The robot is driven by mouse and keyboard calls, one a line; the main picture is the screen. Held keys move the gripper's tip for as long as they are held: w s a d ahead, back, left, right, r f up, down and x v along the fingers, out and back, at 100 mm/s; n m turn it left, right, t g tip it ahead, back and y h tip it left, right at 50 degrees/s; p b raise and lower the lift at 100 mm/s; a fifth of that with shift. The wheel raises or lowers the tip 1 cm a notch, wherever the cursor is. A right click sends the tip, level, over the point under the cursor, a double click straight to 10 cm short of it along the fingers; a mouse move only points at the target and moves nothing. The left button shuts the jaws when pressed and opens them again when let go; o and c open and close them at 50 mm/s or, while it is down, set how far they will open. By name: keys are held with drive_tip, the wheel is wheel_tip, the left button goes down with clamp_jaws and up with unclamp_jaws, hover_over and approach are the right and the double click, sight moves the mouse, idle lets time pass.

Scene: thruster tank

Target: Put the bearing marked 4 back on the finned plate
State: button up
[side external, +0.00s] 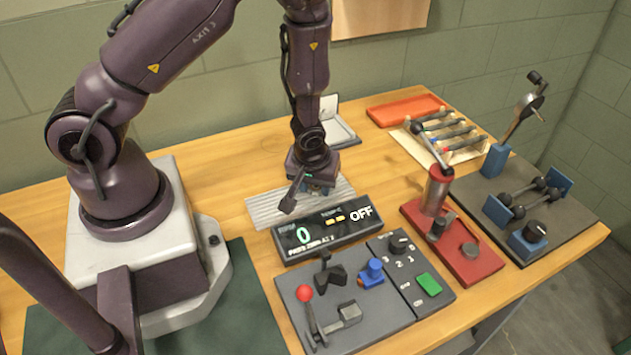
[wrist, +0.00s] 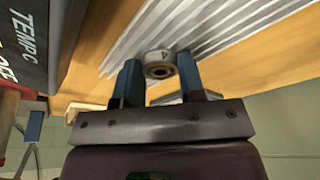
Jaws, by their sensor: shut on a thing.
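The finned plate (side external: 265,208) is a pale ridged slab on the wooden table, behind the display box. Its light and dark stripes also fill the top of the wrist view (wrist: 225,30). My gripper (side external: 317,189) is down over the right part of the plate. In the wrist view its two blue fingers (wrist: 158,66) are shut on a small grey ring-shaped bearing (wrist: 158,71) with a dark bore and a mark that looks like 4. The bearing is at the plate, but I cannot tell whether it touches it. In the side view the bearing is hidden.
The display box (side external: 327,229) reading 0 and OFF stands just in front of the plate. A grey control panel (side external: 395,318), a red base with a lever (side external: 468,250) and an orange tray (side external: 405,108) stand around. An open book-like case (side external: 340,130) lies behind my gripper.

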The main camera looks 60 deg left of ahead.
drive_tip(key=o, duration=0.9)
drive_tip(key=shift+w+f, duration=0.1)
drive_tip(key=shift+f, duration=0.3)
drive_tip(key=shift+d+r, duration=0.1)
drive_tip(key=shift+r, duration=0.25)
drive_tip(key=shift+o, duration=0.5)
drive_tip(key=v, duration=1.2)
drive_tip(key=shift+r, duration=0.3)
drive_tip(key=s+d+r+m+t+h, duration=0.1)
drive_tip(key=s+r+m, duration=0.4)
drive_tip(key=r, duration=0.5)
drive_tip(key=s+d+r+m+t+h, duration=0.1)
drive_tip(key=s+r+m, duration=0.4)
drive_tip(key=r, duration=0.6)
drive_tip(key=shift+s+d+r+t, duration=0.2)
drive_tip(key=shift+s+d+t, duration=0.1)
drive_tip(key=shift+d+t, duration=0.45)
